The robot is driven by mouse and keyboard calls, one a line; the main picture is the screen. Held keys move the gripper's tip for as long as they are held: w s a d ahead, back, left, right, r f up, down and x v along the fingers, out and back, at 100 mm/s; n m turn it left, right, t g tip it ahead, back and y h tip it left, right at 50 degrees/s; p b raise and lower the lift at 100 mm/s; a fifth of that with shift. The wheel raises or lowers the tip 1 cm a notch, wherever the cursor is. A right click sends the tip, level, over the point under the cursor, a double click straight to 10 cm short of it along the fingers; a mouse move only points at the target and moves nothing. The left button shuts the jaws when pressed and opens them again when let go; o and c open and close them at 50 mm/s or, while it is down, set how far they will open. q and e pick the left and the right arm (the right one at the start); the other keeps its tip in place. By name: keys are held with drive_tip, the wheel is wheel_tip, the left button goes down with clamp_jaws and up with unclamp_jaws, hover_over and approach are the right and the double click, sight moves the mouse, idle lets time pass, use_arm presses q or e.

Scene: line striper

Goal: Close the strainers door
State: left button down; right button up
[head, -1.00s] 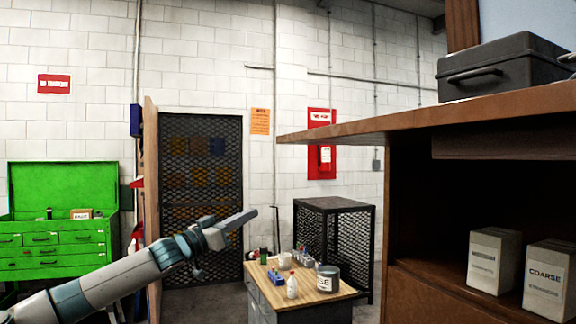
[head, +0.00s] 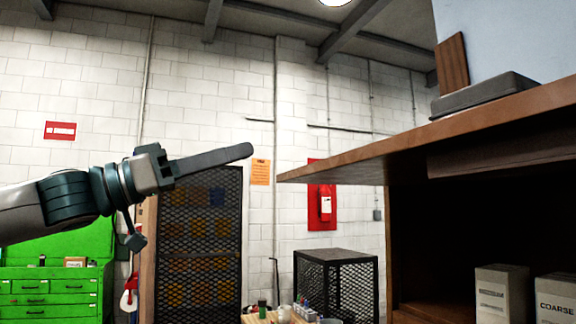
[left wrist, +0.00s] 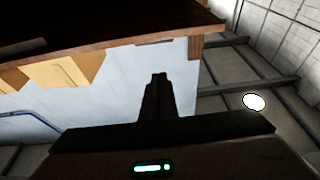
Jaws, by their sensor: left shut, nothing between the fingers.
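The brown strainers cabinet stands at the right of the head view. Boxes (head: 502,293) and (head: 555,297) sit inside, one reading COARSE. A wide brown panel (head: 400,145) sticks out roughly level from the cabinet's top above the open front; it looks like the raised door, though its hinge is not clear. My left gripper (head: 248,151) is shut and empty, left of the panel's free edge in the picture, with a gap between them. In the left wrist view its shut fingers (left wrist: 158,85) show below a brown edge (left wrist: 200,45). My right gripper is out of view.
A grey case (head: 485,95) lies on top of the cabinet. A black mesh cage (head: 335,285) and a small wooden table (head: 262,318) stand beyond. A green tool chest (head: 60,285) is at left, a mesh door (head: 200,250) behind my arm.

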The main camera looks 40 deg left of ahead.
use_arm(q)
drive_tip(key=shift+w+r, duration=0.1)
drive_tip(key=w+d+p, duration=0.4)
drive_tip(key=w+p, duration=0.1)
drive_tip(key=w, duration=0.3)
drive_tip(key=shift+d+f, duration=0.35)
drive_tip(key=shift+f, duration=0.1)
idle(0.9)
drive_tip(key=shift+a+f, duration=0.1)
drive_tip(key=shift+f, duration=0.05)
idle(0.4)
